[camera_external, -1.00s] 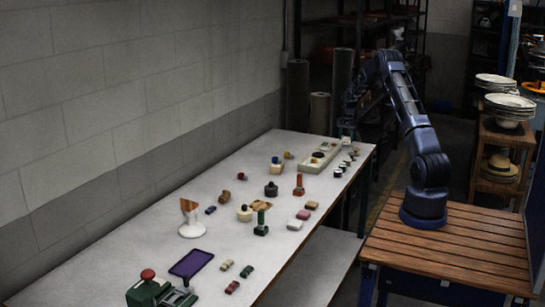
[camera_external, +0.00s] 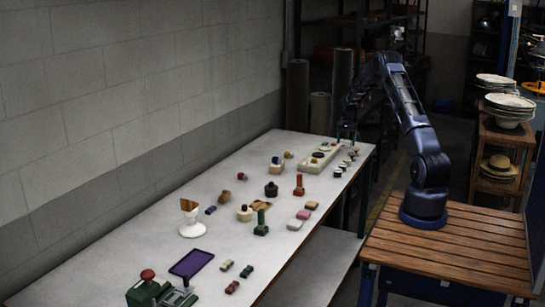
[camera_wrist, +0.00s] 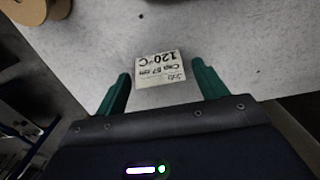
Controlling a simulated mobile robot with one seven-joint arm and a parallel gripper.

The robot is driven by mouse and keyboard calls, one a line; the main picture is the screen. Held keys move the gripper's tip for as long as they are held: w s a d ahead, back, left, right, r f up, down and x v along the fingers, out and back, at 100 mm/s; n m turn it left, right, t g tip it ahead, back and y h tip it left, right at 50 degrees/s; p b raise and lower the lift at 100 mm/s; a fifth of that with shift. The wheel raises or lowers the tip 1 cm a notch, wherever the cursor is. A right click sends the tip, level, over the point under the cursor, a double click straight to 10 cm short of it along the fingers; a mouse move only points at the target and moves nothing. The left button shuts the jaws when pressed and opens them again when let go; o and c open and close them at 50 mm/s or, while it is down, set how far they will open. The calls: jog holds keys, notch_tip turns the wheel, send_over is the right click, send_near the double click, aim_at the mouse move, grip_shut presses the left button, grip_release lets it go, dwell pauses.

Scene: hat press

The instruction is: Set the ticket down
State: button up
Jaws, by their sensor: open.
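The ticket (camera_wrist: 161,66) is a small pale card with dark print reading "Cap 57 cm" and "120°C", upside down in the wrist view. A plain grey part shows just below its print. It lies between the two green fingers of my gripper (camera_wrist: 161,84), which are spread apart with a gap on each side. It seems to lie on or just above the pale table; I cannot tell which. In the external view my gripper (camera_external: 346,136) is low over the far end of the table (camera_external: 330,215), and the ticket cannot be made out there.
A cream tray (camera_external: 318,161) stands near the gripper, with several small pieces beside it. A red stamp-like piece (camera_external: 299,186), a green one (camera_external: 261,224) and a white stand (camera_external: 191,222) are nearer the camera. Upright rolls (camera_external: 320,113) stand behind the table.

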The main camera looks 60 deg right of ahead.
notch_tip(320, 180, up, 12)
jog(key=shift+r, duration=0.15)
dwell(0.3)
